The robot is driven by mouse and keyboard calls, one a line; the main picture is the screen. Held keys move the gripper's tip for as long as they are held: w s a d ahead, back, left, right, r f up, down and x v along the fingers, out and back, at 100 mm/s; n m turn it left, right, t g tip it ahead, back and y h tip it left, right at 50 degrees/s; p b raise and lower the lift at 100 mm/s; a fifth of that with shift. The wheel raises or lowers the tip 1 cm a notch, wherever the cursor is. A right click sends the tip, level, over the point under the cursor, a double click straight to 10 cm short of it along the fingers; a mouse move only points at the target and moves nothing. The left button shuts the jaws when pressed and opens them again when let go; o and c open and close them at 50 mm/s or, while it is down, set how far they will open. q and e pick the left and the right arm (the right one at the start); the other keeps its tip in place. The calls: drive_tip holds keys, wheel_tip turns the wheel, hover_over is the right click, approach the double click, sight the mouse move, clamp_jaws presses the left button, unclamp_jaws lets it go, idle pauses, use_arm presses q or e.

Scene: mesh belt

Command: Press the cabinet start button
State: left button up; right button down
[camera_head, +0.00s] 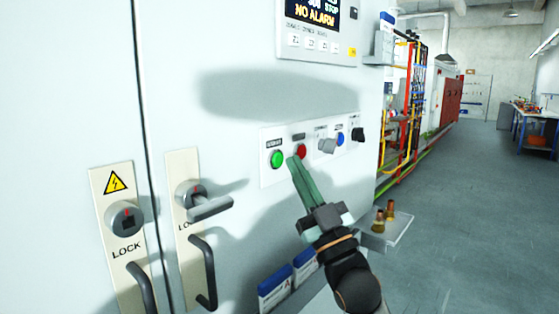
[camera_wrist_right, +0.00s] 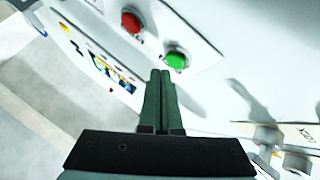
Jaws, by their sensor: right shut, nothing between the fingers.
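The cabinet (camera_head: 80,80) is a white upright panel with a row of buttons on a light plate. A green button (camera_head: 277,159) sits at the left of the row, with a red button (camera_head: 300,151) to its right. In the right wrist view the green button (camera_wrist_right: 176,60) is just beyond the fingertips and the red button (camera_wrist_right: 132,20) is farther up and left. My right gripper (camera_head: 293,160) is shut and empty, its fingertips close to the panel between the green and red buttons in the head view. I cannot tell whether they touch anything. My left gripper is not in view.
Right of the red button are a grey switch (camera_head: 327,146), a blue button (camera_head: 340,138) and a black knob (camera_head: 358,134). A display (camera_head: 308,12) reads NO ALARM above. Lock handles (camera_head: 205,205) stick out at left. A small shelf (camera_head: 393,230) holds brass-coloured items.

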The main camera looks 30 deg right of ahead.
idle(0.5)
drive_tip(key=shift+w+a, duration=0.2)
drive_tip(key=shift+w, duration=0.2)
drive_tip(key=shift+w+a, duration=0.15)
drive_tip(key=shift+w, duration=0.25)
idle(0.6)
drive_tip(key=shift+s, duration=0.15)
drive_tip(key=shift+s+d+p, duration=0.35)
drive_tip(key=shift+s, duration=0.3)
drive_tip(key=shift+s+d, duration=0.3)
drive_tip(key=shift+s, duration=0.5)
drive_tip(key=shift+s+d, duration=0.35)
drive_tip(key=shift+s, duration=0.4)
drive_tip(key=shift+s+d, duration=0.3)
drive_tip(key=shift+s, duration=0.5)
